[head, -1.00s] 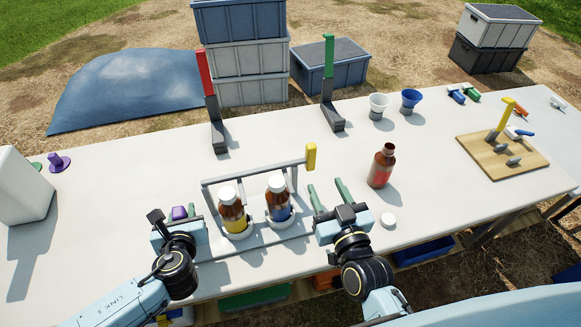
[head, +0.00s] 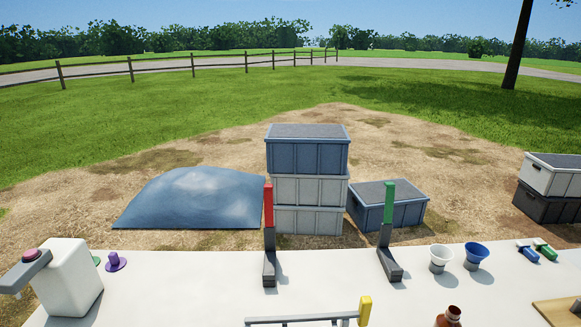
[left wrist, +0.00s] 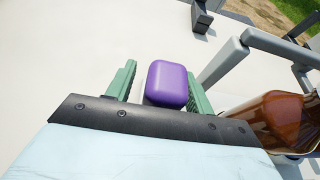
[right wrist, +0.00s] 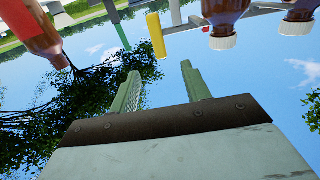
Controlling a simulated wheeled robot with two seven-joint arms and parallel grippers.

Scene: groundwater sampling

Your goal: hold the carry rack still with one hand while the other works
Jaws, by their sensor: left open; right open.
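The carry rack's grey handle bar (head: 300,320) with a yellow end (head: 365,311) shows at the bottom edge of the head view; its lower part is out of frame. In the left wrist view the grey rack frame (left wrist: 222,64) and an amber bottle (left wrist: 272,118) are right of my left gripper (left wrist: 161,74). That gripper is open, its green fingers on either side of a purple block (left wrist: 168,88). My right gripper (right wrist: 160,84) is open and empty. Its view is inverted, with the yellow end (right wrist: 156,36) and two white-capped bottles (right wrist: 224,14) (right wrist: 300,10) above its fingers.
A red-brown bottle (head: 449,318) stands right of the rack; it also shows in the right wrist view (right wrist: 38,30). Red (head: 269,206) and green (head: 389,204) uprights, white (head: 440,254) and blue (head: 476,252) cups and a white jug (head: 70,280) stand on the table.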

